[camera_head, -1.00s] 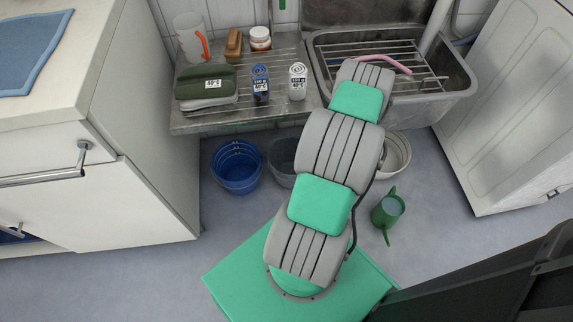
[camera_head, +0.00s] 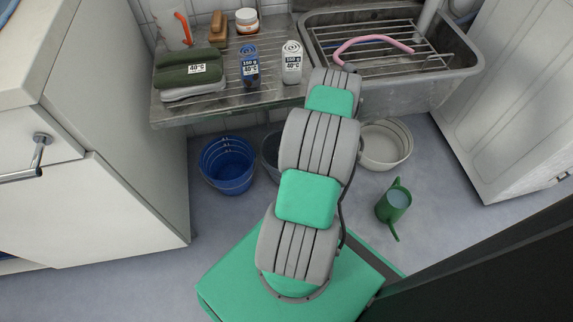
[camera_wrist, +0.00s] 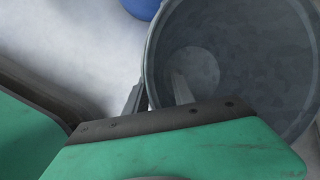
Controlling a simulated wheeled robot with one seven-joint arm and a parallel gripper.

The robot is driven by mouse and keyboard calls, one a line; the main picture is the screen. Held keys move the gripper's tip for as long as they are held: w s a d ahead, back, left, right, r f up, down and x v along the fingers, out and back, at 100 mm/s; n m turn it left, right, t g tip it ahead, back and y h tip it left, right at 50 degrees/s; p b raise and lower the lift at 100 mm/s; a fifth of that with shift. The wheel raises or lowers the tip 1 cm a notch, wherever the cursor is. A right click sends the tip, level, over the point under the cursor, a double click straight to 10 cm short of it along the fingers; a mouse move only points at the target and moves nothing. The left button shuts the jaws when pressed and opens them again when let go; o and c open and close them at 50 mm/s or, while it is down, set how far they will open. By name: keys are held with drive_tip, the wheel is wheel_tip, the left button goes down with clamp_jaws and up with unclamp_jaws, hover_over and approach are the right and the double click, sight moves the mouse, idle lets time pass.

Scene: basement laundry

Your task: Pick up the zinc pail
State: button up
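The zinc pail, a dark grey bucket, stands on the floor under the metal counter in the head view (camera_head: 269,157), mostly hidden behind my arm. In the wrist view the zinc pail (camera_wrist: 255,62) is seen from above, large and empty-looking. My gripper (camera_wrist: 157,92) is at the near left part of its rim in the wrist view. One finger is outside the wall and the other reaches inside, with a gap between them and the rim in that gap. Whether the fingers touch the wall is not clear. My gripper is hidden in the head view.
A blue bucket (camera_head: 227,166) stands just left of the pail, a white basin (camera_head: 386,146) to the right. A green watering can (camera_head: 394,205) is on the floor nearer me. The metal counter (camera_head: 215,108) and sink (camera_head: 400,95) overhang from behind.

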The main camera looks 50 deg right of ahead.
drive_tip(key=shift+w, duration=0.1)
drive_tip(key=shift+c, duration=0.4)
clamp_jaws()
idle(0.9)
